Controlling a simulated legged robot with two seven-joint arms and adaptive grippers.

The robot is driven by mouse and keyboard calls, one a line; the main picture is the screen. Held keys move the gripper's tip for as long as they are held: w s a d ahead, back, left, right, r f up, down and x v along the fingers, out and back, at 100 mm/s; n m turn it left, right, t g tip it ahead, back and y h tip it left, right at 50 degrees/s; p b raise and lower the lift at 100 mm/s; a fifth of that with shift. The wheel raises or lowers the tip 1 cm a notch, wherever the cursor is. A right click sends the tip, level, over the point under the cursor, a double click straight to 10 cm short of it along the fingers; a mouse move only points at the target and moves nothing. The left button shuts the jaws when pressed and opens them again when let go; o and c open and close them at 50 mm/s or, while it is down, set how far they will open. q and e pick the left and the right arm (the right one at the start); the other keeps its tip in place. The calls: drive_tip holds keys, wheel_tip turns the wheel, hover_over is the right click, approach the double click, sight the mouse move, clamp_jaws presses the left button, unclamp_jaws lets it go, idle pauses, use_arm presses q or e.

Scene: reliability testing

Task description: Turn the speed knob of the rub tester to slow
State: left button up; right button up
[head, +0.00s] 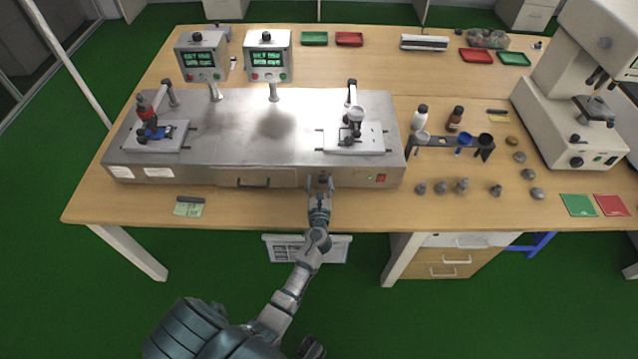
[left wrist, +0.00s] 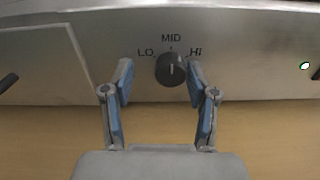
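The rub tester (head: 235,120) is a wide metal machine on the table. Its speed knob (left wrist: 170,69) is black and round on the front panel, with LO at left, MID above and HI at right. The knob's mark appears to point up towards MID. My left gripper (head: 319,183) is at the front panel. In the left wrist view my left gripper (left wrist: 160,82) is open, with one blue-padded finger on each side of the knob and gaps between. In the head view the knob is small and partly hidden by the gripper. My right gripper is not in view.
A red power switch (head: 381,178) is right of the knob, and a drawer handle (head: 253,183) is to the left. Two display boxes (head: 269,57) stand behind. Small weights (head: 461,186), bottles (head: 420,117) and a microscope (head: 575,120) are to the right.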

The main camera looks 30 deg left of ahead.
use_arm(q)
drive_tip(key=shift+d+r, duration=0.2)
drive_tip(key=shift+d, duration=0.4)
drive_tip(key=shift+d+r, duration=0.15)
drive_tip(key=shift+d, duration=0.4)
clamp_jaws()
drive_tip(key=shift+a+f, duration=0.1)
drive_tip(key=shift+a, duration=0.5)
drive_tip(key=shift+d+n+b, duration=0.25)
drive_tip(key=shift+n+b, duration=0.05)
drive_tip(key=shift+n, duration=1.1)
drive_tip(key=n, duration=0.1)
drive_tip(key=n+b, duration=0.1)
drive_tip(key=n, duration=0.1)
drive_tip(key=shift+a+f+n, duration=0.1)
drive_tip(key=shift+a+n, duration=0.1)
drive_tip(key=shift+n, duration=0.1)
drive_tip(key=n+b, duration=0.1)
drive_tip(key=n, duration=0.2)
drive_tip(key=shift+d, duration=0.1)
drive_tip(key=shift+n+b, duration=0.65)
drive_tip(key=shift+n, duration=0.65)
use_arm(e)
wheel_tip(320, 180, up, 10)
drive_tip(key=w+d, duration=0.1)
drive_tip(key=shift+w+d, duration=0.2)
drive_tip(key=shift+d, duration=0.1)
